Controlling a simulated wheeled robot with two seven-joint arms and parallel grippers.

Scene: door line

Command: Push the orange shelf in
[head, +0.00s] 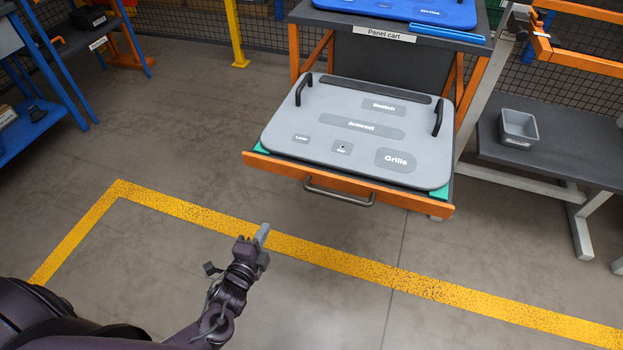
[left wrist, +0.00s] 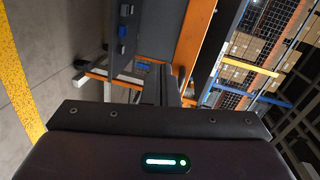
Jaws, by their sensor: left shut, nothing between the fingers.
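The orange shelf (head: 408,202) is pulled out from the front of the panel cart (head: 420,57), towards me. A dark bar handle (head: 340,195) is on its orange front board. A grey panel (head: 285,127) with two black handles and several labels lies on the shelf, with green showing at its corners. My left gripper (head: 263,234) is shut and empty. It is in front of the shelf, below and left of the handle in the head view, apart from it. The left wrist view shows a large orange board close by; I cannot tell for certain which part it is. My right gripper is not in view.
A blue panel (head: 400,10) lies on the cart's top. A grey bench (head: 560,160) with a grey bin (head: 519,128) stands at the right. Blue racks (head: 30,125) stand at the left. A yellow line (head: 330,257) crosses the floor before the cart; the floor here is clear.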

